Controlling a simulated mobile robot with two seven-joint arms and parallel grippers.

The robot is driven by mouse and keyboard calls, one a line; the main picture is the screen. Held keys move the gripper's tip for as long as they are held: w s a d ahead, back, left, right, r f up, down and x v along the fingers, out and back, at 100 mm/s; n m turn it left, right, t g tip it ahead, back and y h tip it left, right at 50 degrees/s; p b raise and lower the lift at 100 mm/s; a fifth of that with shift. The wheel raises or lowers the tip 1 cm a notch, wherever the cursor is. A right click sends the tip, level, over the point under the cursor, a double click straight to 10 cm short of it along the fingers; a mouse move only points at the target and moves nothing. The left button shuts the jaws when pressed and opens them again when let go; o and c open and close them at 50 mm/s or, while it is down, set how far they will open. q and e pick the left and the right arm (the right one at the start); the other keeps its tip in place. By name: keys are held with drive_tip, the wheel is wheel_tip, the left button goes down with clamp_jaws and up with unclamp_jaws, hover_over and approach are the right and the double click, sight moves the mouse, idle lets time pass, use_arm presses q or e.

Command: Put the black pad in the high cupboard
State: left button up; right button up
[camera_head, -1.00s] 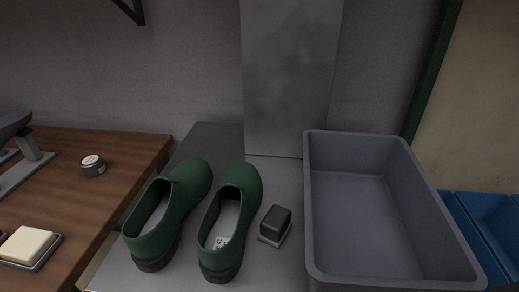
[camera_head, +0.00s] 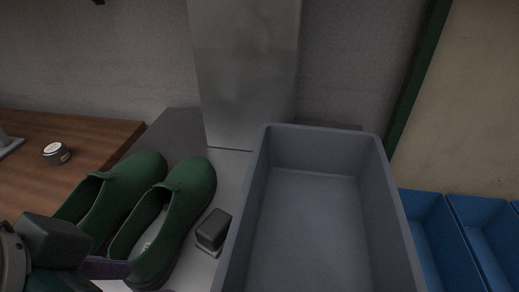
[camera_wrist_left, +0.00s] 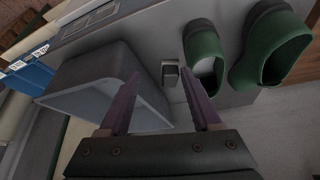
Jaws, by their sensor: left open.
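The black pad (camera_head: 213,229) is a small dark block on a light base. It sits on the grey worktop between the green shoes and the grey bin, and it also shows in the left wrist view (camera_wrist_left: 170,72), beyond and between the open fingers. My left gripper (camera_wrist_left: 160,112) is open and empty, apart from the pad. In the head view my left gripper comes in at the lower left, in front of the shoes, with a purple finger (camera_head: 105,268) showing. The high cupboard cannot be made out. My right gripper is out of view.
A pair of green shoes (camera_head: 180,205) stands left of the pad. A deep, empty grey bin (camera_head: 385,190) stands close on its right. A grey metal panel (camera_head: 245,75) rises behind. A small round tin (camera_head: 56,153) is on the wooden table; blue bins (camera_head: 425,215) are at right.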

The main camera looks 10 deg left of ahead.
use_arm(q)
drive_tip(key=w+d+m+h+b, duration=0.1)
drive_tip(key=w+d, duration=0.1)
drive_tip(key=w, duration=0.3)
drive_tip(key=t+b, duration=0.1)
approach(213, 225)
drive_tip(key=b+x, duration=0.2)
drive_tip(key=x, duration=0.7)
drive_tip(key=shift+w, duration=0.1)
drive_tip(key=shift+c, duration=0.2)
clamp_jaws()
